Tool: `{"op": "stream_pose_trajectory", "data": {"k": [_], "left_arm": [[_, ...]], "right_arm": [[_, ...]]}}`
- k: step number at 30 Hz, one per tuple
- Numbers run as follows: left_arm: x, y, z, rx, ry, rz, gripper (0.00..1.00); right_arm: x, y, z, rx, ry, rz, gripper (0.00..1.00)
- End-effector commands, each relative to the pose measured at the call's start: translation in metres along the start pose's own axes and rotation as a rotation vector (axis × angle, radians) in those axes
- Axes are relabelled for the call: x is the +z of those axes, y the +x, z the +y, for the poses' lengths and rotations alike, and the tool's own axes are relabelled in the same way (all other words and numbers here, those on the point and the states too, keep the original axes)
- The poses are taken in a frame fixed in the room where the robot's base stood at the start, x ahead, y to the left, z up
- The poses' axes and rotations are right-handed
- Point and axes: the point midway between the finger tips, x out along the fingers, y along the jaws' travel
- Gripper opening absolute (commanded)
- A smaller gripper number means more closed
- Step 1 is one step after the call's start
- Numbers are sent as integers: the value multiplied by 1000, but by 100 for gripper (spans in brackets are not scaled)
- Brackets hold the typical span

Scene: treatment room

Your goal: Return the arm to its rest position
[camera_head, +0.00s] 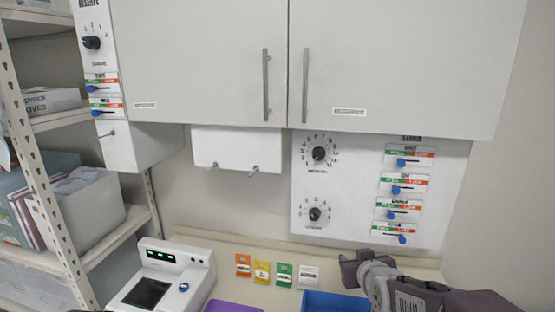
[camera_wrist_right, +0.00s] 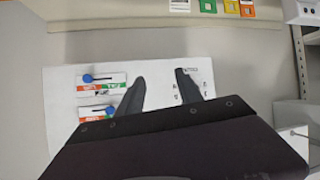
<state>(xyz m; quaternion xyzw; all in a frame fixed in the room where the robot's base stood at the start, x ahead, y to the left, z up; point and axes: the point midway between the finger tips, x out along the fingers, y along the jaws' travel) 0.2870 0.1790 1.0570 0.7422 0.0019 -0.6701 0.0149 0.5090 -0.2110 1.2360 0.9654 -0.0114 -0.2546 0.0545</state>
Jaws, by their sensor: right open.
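My right arm (camera_head: 410,290) is at the lower right of the head view, over the counter and below the wall control panel (camera_head: 360,225). In the right wrist view, the two dark fingers of my right gripper (camera_wrist_right: 160,82) are spread apart with nothing between them. They point at the white panel (camera_wrist_right: 60,110), which appears upside down there, with blue slider knobs (camera_wrist_right: 88,78) to the left of the fingers. I see no contact with the panel. My left gripper is not in view.
A white device with a dark screen (camera_head: 147,292) stands on the counter (camera_head: 230,250). Several coloured cards (camera_head: 262,272) stand beside it. A blue tray (camera_head: 330,302) and a purple item (camera_head: 232,308) are at the front. Wall cabinets (camera_head: 400,60) hang above; a shelf rack (camera_head: 65,215) is at left.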

Motion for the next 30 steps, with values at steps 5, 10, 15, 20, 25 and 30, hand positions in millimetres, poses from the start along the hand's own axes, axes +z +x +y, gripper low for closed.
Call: {"op": "stream_pose_trajectory", "data": {"k": [5,10,15,20,25,30], "left_arm": [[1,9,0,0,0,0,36],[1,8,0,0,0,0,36],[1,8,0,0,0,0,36],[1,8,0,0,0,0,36],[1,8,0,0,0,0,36],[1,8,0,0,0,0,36]], "right_arm": [[155,-19,-45,-102,15,-459,42],[243,-74,-54,-113,59,-807,42],[269,-103,-55,-100,93,-954,42],[269,-103,-54,-97,99,-957,42],[268,-103,-54,-97,99,-955,42],[268,-102,-54,-97,99,-954,42]]}}
